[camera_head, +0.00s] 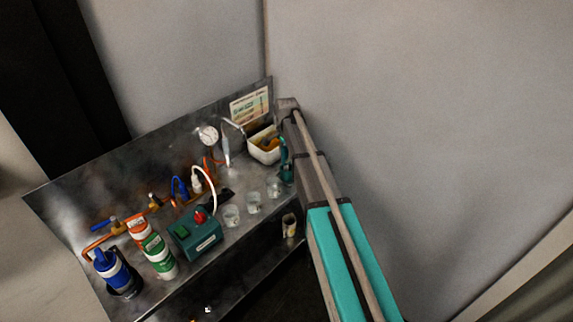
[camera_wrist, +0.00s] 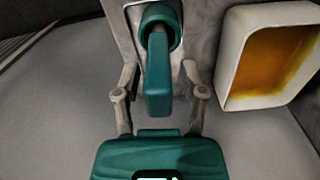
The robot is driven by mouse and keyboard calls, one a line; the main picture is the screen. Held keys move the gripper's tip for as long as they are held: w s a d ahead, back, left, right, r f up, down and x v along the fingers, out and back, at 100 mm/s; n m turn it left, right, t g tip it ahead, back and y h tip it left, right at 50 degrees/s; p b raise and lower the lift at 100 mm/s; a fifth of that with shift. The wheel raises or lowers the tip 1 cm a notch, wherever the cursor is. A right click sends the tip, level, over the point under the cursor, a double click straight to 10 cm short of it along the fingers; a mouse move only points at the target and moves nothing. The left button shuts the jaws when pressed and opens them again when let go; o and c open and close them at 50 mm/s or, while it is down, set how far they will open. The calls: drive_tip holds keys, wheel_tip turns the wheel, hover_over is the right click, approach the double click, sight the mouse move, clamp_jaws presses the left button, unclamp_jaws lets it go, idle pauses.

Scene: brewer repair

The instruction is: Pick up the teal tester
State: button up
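The teal tester (camera_wrist: 158,75) is in the middle of the wrist view, with a round dark-centred end at the top and a blocky grip toward the camera. My gripper (camera_wrist: 160,72) has its two pale fingers spread, one on each side of the tester. A gap shows between each finger and the tester, and I see no contact. In the head view, small teal shapes show beside my arm at the bench's right end, too small to tell tester from gripper.
A white tub (camera_wrist: 228,65) with amber contents stands close right of the gripper. On the steel bench (camera_head: 85,195) are several clear cups (camera_head: 254,203), a teal box (camera_head: 196,236) with a red knob, bottles (camera_head: 158,256) and copper pipework. Walls stand behind.

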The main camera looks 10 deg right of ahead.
clamp_jaws()
drive_tip(key=shift+r, duration=0.2)
wheel_tip(320, 180, up, 10)
drive_tip(key=p, duration=1)
drive_tip(key=shift+f, duration=0.2)
drive_tip(key=shift+r, duration=0.15)
idle(0.6)
wheel_tip(320, 180, up, 7)
drive_tip(key=p, duration=0.7)
idle(0.6)
drive_tip(key=shift+f, duration=0.2)
